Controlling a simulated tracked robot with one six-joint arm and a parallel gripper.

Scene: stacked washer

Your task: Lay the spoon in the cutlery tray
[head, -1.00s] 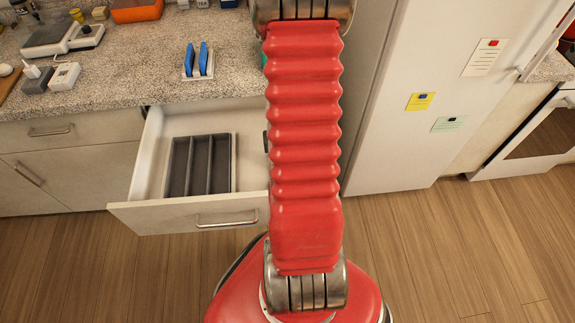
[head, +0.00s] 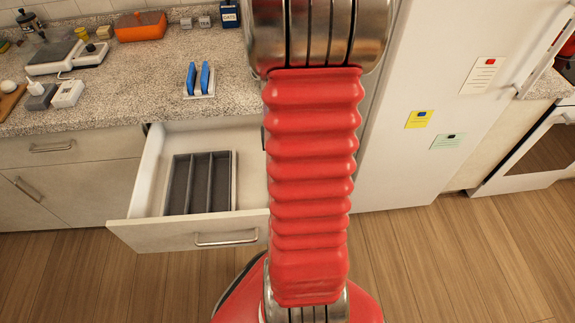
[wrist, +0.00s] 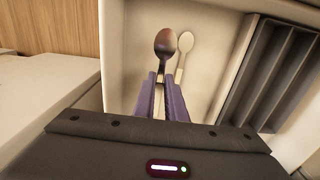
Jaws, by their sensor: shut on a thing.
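The spoon (wrist: 165,42) has a dark, shiny bowl in the wrist view and is held between the fingertips of my gripper (wrist: 162,82). My gripper is shut on its handle, with the bowl pointing away above the drawer. The cutlery tray (head: 190,183) is dark grey with long compartments and sits in the open drawer; it also shows in the wrist view (wrist: 247,72), right of my gripper. Its visible compartments look empty. In the head view my arm hides the gripper and the spoon.
A paler spoon-shaped form (wrist: 185,42) shows against the drawer floor beside the held spoon. The open drawer (head: 190,236) has bare floor around the tray. The counter (head: 120,90) stands behind it, with a blue-slotted holder (head: 199,82). A fridge (head: 400,150) stands at the right.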

